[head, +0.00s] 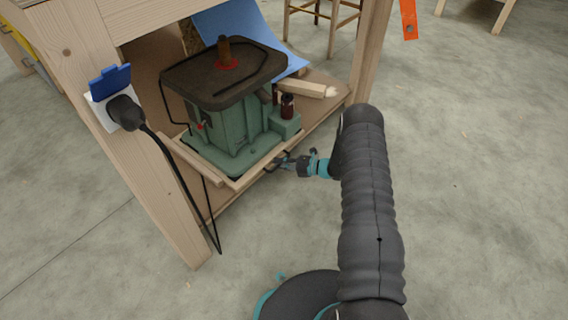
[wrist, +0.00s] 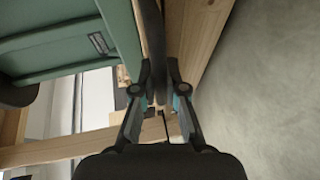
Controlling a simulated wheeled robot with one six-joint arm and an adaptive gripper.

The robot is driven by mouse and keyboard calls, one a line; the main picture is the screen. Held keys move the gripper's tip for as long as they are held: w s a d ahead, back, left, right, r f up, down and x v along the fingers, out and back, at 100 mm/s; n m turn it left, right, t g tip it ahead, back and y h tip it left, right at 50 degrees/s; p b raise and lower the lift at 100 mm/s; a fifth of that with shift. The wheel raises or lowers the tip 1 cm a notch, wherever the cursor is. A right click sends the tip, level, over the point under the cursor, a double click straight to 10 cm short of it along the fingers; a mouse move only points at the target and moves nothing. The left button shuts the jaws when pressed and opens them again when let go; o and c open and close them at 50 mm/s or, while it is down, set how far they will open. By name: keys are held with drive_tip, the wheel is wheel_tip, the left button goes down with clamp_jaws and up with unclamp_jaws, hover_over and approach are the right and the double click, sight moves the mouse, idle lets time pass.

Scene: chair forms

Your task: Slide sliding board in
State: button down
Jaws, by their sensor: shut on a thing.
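The sliding board (head: 232,184) is a pale wooden board with a raised rim, low inside a wooden workbench. A green machine (head: 232,125) with a dark flat top stands on it. The board's front rim lies close to the shelf's front edge; I cannot tell how far it sticks out. My gripper (head: 285,163) reaches in from the right at the board's front side. In the wrist view my gripper (wrist: 159,72) is shut on a dark upright strip, seemingly the board's handle (wrist: 157,45). The fingers hide part of it.
A bench leg (head: 150,170) with a socket and black plug (head: 125,112) stands at the left, its cable hanging down. Another leg (head: 371,50) stands behind. Wood pieces (head: 300,88) and a blue sheet (head: 240,25) lie behind the machine. The floor at right is clear.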

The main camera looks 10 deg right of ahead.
drive_tip(key=shift+s+a, duration=0.1)
drive_tip(key=shift+s, duration=0.05)
drive_tip(key=c, duration=1.2)
unclamp_jaws()
drive_tip(key=shift+d, duration=0.2)
drive_tip(key=v, duration=1.2)
